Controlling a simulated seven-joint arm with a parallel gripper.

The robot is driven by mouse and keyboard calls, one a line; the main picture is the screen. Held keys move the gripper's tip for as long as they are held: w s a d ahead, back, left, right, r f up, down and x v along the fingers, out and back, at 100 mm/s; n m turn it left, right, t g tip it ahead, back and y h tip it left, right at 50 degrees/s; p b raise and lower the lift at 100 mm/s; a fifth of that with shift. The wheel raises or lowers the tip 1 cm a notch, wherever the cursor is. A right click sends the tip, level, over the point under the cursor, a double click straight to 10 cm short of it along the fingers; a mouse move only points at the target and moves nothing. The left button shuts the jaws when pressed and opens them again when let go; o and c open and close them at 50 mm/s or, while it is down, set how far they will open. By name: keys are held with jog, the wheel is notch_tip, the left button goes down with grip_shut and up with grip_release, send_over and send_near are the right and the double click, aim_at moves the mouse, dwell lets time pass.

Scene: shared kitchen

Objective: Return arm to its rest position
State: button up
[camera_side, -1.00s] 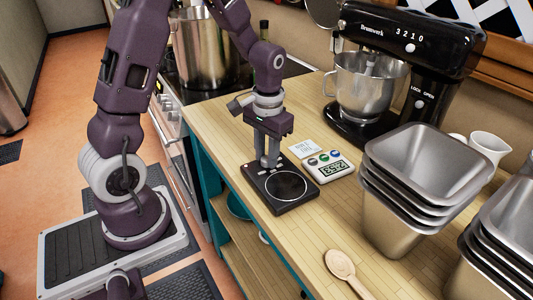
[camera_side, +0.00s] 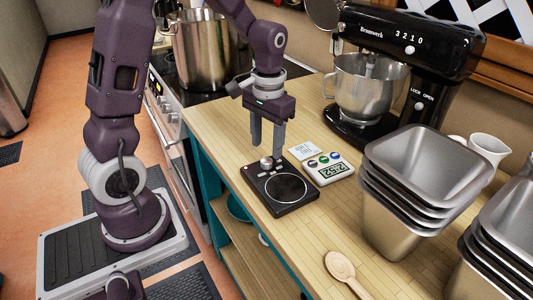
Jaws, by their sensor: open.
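My gripper (camera_side: 267,147) is open, with its fingers pointing down and apart. It hangs above the back left part of a black device (camera_side: 281,188) with a round plate on the wooden counter. A small silver knob (camera_side: 266,163) stands on the back of this device, just below and between my fingertips. Nothing is held between the fingers.
A black stand mixer (camera_side: 434,75) with a metal bowl (camera_side: 368,84) stands behind. Stacked metal pans (camera_side: 418,170) fill the right. A wooden spoon (camera_side: 341,267) lies in front. A large pot (camera_side: 202,52) stands on the stove.

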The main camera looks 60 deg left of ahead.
notch_tip(320, 180, up, 2)
jog(key=shift+r, duration=0.2)
jog(key=shift+d+r, duration=0.15)
jog(key=shift+r, duration=0.2)
jog(key=s+d+r+m+t, duration=0.1)
jog(key=s+d+r, duration=0.3)
jog(key=s, duration=0.4)
jog(key=s+d+r+m+t, duration=0.2)
jog(key=s+d+r+t, duration=0.2)
jog(key=s, duration=0.5)
notch_tip(320, 180, up, 2)
jog(key=shift+d+r+t, duration=0.15)
jog(key=shift+d+t, duration=0.15)
jog(key=shift+d, duration=0.25)
